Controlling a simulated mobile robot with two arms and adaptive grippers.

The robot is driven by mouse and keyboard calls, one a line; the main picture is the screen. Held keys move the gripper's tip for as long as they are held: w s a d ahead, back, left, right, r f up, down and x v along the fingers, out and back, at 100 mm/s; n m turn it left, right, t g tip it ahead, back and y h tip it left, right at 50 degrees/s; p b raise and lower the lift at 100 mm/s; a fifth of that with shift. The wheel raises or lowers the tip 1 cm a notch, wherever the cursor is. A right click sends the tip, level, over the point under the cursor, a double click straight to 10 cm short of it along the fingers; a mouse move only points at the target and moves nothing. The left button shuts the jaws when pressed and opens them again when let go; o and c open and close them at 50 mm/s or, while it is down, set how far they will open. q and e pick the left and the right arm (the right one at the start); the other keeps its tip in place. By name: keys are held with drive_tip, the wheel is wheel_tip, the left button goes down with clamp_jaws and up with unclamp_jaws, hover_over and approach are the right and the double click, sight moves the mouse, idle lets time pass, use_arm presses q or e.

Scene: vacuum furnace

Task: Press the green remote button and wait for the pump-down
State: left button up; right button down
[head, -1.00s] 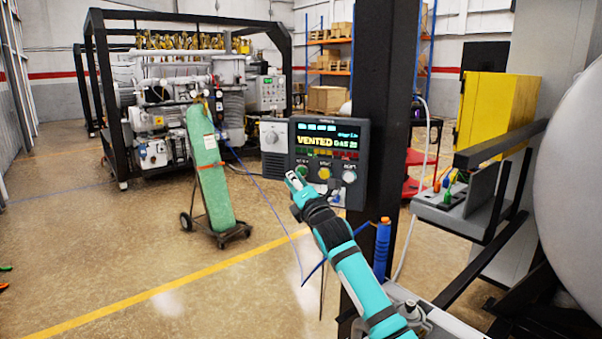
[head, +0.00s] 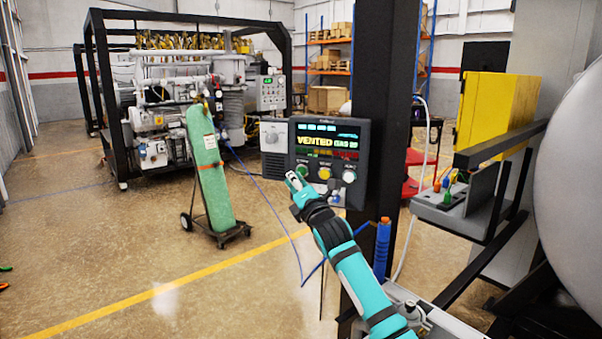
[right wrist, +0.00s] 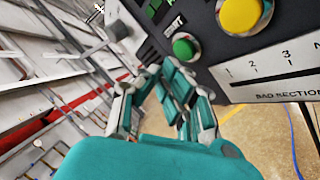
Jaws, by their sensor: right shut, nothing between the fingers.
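The remote panel (head: 330,140) is a dark box on a black post, with a lit display reading "VENTED". A green button (head: 302,171), a yellow button (head: 324,173) and a white button (head: 349,175) sit in a row below the display. My right gripper (head: 291,177) is shut and empty, just left of and below the green button. In the right wrist view its fingertips (right wrist: 161,72) point toward the panel, beside the green button (right wrist: 184,48); a small gap shows in the picture. The yellow button (right wrist: 240,15) is further right.
A green gas cylinder (head: 207,165) stands on a cart left of the panel. Behind it is a framed machine (head: 150,100). A yellow box (head: 490,110) and a large grey rounded vessel (head: 575,180) are at the right. The floor at left is open.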

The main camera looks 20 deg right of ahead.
drive_tip(key=shift+w+d, duration=0.3)
drive_tip(key=shift+w+d, duration=0.25)
idle(0.9)
drive_tip(key=shift+s+a, duration=0.1)
drive_tip(key=shift+s+a+p, duration=0.4)
drive_tip(key=shift+s+a, duration=0.05)
drive_tip(key=shift+s, duration=0.05)
drive_tip(key=s+a, duration=0.1)
drive_tip(key=s, duration=0.1)
drive_tip(key=s+a+p, duration=0.1)
drive_tip(key=s+a, duration=0.1)
drive_tip(key=shift+a, duration=0.1)
idle(0.4)
drive_tip(key=shift+w, duration=0.1)
idle(0.4)
